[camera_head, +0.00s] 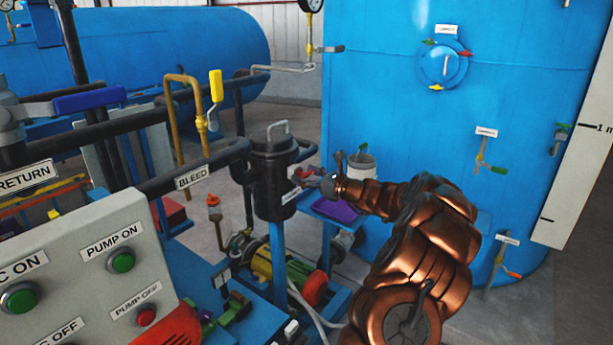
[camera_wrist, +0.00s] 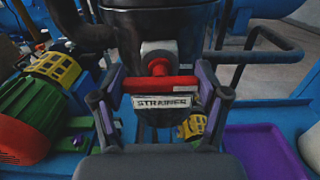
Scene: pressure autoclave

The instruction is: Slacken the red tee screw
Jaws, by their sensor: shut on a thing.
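The red tee screw (camera_wrist: 160,84) shows in the wrist view, with its crossbar level and its stem running into a pale round fitting on the dark strainer pot. My gripper (camera_wrist: 160,92) is shut on the crossbar, with one purple-padded finger at each end of it. A white STRAINER label (camera_wrist: 162,102) sits just below the bar. In the head view my gripper (camera_head: 318,184) reaches in from the right to the side of the black strainer pot (camera_head: 272,175). The tee screw is too small and covered there to make out clearly.
A purple tray (camera_head: 336,211) lies below my gripper, with a white bucket (camera_head: 360,167) behind it. A large blue tank (camera_head: 420,110) stands behind my arm. Pumps (camera_head: 290,280) sit below the pot, and a button panel (camera_head: 95,275) fills the near left.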

